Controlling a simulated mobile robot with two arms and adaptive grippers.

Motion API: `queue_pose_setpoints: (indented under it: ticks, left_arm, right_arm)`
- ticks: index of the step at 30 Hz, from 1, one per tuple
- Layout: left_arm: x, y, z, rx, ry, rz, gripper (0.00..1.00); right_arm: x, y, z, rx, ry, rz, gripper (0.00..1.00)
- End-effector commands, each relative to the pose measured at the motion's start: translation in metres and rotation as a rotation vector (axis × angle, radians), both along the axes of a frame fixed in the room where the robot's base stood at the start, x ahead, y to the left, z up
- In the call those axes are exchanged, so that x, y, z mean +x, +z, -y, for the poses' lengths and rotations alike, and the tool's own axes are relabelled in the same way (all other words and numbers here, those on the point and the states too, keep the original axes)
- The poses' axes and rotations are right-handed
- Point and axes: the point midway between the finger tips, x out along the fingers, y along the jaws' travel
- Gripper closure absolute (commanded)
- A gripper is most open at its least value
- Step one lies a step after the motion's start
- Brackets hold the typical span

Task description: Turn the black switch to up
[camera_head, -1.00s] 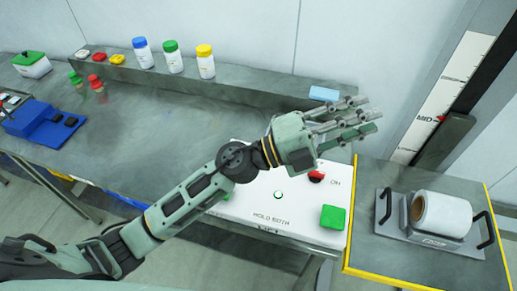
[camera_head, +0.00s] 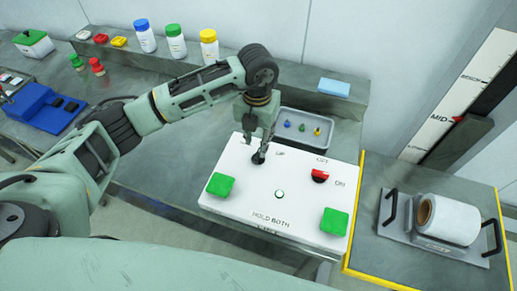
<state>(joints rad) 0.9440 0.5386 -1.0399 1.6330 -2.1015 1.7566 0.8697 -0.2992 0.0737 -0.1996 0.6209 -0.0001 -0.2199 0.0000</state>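The black switch (camera_head: 258,158) is on the top left part of the white control panel (camera_head: 300,198), with a small printed label to its right. My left gripper (camera_head: 259,148) points down over the switch, its fingertips at or very near it. The fingers partly cover the switch, so its exact setting is hard to read. I cannot tell whether the fingers touch or grip it. My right gripper is out of view.
The panel also carries a red switch (camera_head: 320,176) marked OFF and ON, and green buttons (camera_head: 220,185) and (camera_head: 334,222). A grey tray (camera_head: 303,121) with small coloured pieces stands behind. A metal carrier with a white roll (camera_head: 450,218) stands at right.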

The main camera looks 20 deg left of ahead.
Motion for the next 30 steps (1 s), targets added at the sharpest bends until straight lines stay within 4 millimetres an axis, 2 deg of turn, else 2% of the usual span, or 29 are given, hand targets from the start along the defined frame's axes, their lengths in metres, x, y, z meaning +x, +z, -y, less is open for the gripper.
queue_pose_setpoints:
  ticks: [4,12,23,30]
  left_arm:
    - [-0.003,-0.023,0.001,-0.002,-0.002,-0.007,0.70]
    - [-0.002,-0.059,0.002,-0.005,-0.003,-0.004,0.70]
    - [-0.001,-0.067,0.002,-0.006,-0.004,-0.002,0.70]
    - [-0.001,-0.067,0.002,-0.006,-0.004,-0.002,0.91]
  right_arm:
    - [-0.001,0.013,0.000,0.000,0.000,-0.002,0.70]
    - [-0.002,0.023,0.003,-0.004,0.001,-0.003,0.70]
    - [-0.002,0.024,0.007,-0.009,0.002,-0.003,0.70]
    - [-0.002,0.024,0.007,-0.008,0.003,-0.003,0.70]
